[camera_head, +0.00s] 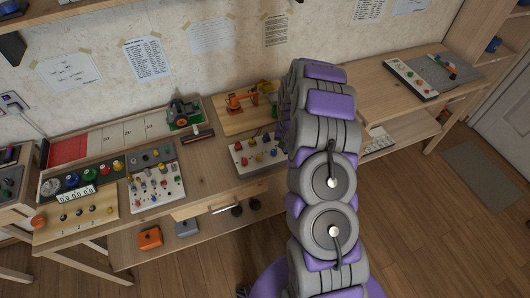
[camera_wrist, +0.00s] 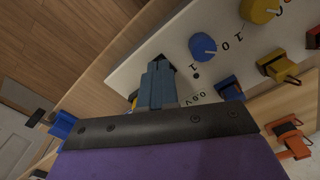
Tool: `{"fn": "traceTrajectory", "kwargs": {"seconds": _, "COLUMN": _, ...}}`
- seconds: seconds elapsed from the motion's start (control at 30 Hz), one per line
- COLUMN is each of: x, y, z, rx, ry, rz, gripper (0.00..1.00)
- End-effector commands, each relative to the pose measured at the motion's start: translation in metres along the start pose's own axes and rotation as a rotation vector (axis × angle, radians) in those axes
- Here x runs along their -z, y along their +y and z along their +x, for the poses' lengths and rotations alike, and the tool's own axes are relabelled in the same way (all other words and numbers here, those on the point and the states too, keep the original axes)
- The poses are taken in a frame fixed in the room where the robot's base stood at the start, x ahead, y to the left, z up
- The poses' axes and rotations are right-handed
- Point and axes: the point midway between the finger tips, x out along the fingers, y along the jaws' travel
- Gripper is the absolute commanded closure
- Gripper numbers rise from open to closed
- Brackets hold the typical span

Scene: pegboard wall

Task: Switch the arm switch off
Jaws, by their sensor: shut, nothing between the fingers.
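A white control panel (camera_wrist: 205,45) fills the upper right of the wrist view. In the head view, a white panel (camera_head: 240,148) stands partly behind my arm, which hides my gripper.
The wooden workbench (camera_head: 215,165) also bears an orange model arm (camera_head: 234,103) and another switch panel (camera_head: 171,187). A further panel (camera_head: 399,78) lies on the right bench. Open wooden floor (camera_head: 430,220) lies at the right.

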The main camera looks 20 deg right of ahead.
Motion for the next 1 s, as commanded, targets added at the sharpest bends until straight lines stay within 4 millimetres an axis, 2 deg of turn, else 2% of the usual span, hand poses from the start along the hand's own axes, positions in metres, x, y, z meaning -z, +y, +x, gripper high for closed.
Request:
{"fn": "traceTrajectory", "kwargs": {"seconds": 0.33, "x": 0.000, "y": 0.000, "z": -0.001, "rx": 0.000, "ry": -0.001, "rz": 0.000, "gripper": 1.00}}
{"fn": "traceTrajectory", "kwargs": {"seconds": 1.0, "x": 0.000, "y": 0.000, "z": -0.050, "rx": 0.000, "ry": -0.001, "rz": 0.000, "gripper": 1.00}}
